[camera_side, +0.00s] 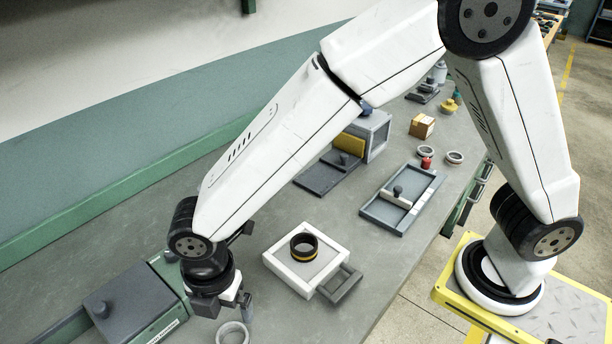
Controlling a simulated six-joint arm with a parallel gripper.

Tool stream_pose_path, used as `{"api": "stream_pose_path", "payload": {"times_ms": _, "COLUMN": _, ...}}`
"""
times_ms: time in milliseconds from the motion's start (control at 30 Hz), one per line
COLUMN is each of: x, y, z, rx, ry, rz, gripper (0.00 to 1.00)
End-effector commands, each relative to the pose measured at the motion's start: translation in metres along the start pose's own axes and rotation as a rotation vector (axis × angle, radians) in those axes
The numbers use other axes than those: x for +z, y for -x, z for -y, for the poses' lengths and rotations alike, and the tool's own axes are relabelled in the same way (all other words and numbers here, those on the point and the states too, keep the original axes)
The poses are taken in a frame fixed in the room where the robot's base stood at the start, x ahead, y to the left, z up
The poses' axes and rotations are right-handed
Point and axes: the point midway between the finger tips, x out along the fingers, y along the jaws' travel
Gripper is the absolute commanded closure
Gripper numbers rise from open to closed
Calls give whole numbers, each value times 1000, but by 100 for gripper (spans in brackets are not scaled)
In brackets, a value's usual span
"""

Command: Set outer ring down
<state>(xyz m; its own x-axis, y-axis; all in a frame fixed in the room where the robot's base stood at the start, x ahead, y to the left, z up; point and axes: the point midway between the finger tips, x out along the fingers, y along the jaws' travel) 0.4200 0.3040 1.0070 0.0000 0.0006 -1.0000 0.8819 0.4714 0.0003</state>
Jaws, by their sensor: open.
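A light grey ring (232,334) stands on the bench at the bottom of the view, cut slightly by the frame edge. My gripper (228,309) is open just above and behind it, pointing down. The ring looks to be below the fingers; I cannot tell whether they touch it. A dark ring with a yellow band (303,246) sits on a white square fixture (276,262) to the right of my gripper. Which of these is the outer ring is not clear from the picture.
A grey-green machine box (135,305) with a knob is close left of my gripper. A grey tray (385,215), a dark plate with a yellow block (330,172), two small rings (455,157), a red item (426,164) and a cardboard box (422,126) are farther back. Bench between is clear.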

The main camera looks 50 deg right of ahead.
Motion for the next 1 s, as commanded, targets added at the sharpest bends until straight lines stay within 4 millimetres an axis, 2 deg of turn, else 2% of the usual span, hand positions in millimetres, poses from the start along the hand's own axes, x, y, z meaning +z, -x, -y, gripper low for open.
{"api": "stream_pose_path", "payload": {"times_ms": 100, "x": 0, "y": 13, "z": 0, "rx": 2, "ry": 0, "rz": 0, "gripper": 0}}
{"api": "stream_pose_path", "payload": {"times_ms": 300, "x": 0, "y": 22, "z": 0, "rx": 1, "ry": 0, "rz": 0, "gripper": 0}}
{"api": "stream_pose_path", "payload": {"times_ms": 867, "x": 0, "y": 23, "z": 0, "rx": 0, "ry": -1, "rz": 0, "gripper": 0}}
{"api": "stream_pose_path", "payload": {"times_ms": 1000, "x": 8, "y": 24, "z": 0, "rx": 5, "ry": -41, "rz": -2, "gripper": 0}}
